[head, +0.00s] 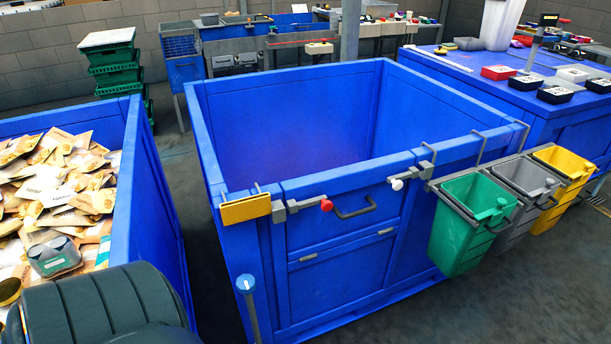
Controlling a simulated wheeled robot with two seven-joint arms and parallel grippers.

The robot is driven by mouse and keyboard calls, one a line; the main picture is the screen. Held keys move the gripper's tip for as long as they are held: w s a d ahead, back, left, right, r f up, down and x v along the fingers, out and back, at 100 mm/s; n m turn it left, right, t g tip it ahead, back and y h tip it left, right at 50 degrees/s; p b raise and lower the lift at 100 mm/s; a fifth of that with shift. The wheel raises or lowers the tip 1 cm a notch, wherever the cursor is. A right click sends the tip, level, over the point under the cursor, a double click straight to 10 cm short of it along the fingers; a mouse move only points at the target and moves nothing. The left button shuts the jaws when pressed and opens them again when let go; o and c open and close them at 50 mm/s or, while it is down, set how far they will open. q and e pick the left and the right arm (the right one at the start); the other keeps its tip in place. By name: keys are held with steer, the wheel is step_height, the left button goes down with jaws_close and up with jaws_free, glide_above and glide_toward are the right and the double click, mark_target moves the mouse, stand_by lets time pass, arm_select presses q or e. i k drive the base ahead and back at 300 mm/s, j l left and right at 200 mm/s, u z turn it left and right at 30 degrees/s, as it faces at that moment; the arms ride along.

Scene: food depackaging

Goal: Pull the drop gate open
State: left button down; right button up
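The drop gate (340,230) is the upper panel in the front wall of the large empty blue bin (292,130). It stands upright, flush with the wall, and looks closed. A dark bar handle (355,209) is on its face near the top. A latch with a red knob (326,205) is at its upper left, and one with a white knob (397,184) at its upper right. Small hinge-like plates (308,257) show along its lower edge. Neither of my grippers is in view.
A yellow block (245,208) sits on the bin's front left corner. Green, grey and yellow buckets (474,222) hang at its right front. A blue bin of packages (160,190) and a dark ribbed padded form (95,305) are at left. Floor in front right is clear.

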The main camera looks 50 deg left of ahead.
mark_target(365, 204)
steer(key=u, duration=1.15)
